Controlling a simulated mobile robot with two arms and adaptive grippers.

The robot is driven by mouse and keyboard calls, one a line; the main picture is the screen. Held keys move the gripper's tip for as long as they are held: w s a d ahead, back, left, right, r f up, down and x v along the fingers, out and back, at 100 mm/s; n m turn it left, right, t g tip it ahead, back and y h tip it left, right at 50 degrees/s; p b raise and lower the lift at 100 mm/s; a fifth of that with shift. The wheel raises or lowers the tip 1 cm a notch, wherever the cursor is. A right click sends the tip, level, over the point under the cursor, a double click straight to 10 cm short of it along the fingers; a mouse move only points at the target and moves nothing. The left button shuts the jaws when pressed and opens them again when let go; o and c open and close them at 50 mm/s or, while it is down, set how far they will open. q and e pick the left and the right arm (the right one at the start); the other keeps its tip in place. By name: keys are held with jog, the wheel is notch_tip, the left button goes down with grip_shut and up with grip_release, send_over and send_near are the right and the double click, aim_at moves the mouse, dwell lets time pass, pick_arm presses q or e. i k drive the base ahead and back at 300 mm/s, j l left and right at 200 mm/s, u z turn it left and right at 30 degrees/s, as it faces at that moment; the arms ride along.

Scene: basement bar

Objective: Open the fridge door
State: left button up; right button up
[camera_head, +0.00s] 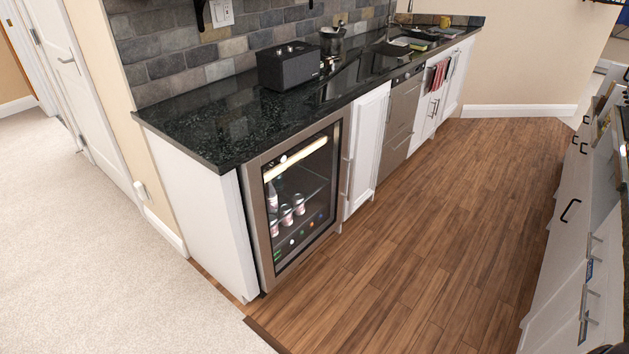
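The fridge (306,187) is a small built-in beverage cooler with a steel frame and a glass door, under the near left end of the dark counter. Its door looks shut. Through the glass I see a lit strip at the top, a shelf and several cans and bottles (286,215). A long handle seems to run along the right side of the door (345,165), but its exact shape is hard to make out. Neither of my grippers shows in the head view.
The black stone counter (215,120) carries a black box-shaped speaker (288,66) and a sink farther back. White cabinets (366,140) stand right of the fridge. The wood floor (430,240) before it is clear. Another cabinet row (575,235) lines the right side. Carpet (90,250) covers the left.

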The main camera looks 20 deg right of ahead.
aim_at(250, 172)
jog(key=i+l+z, duration=0.25)
jog(key=z, duration=0.2)
jog(key=i+l+z, duration=0.15)
jog(key=i+z, duration=0.55)
jog(key=z, duration=0.2)
jog(key=i+z, duration=0.45)
jog(key=i+j+z, duration=0.2)
jog(key=z, duration=0.25)
jog(key=i+l+z, duration=0.15)
jog(key=i, duration=0.35)
jog(key=i+l+z, duration=0.15)
jog(key=i, duration=0.35)
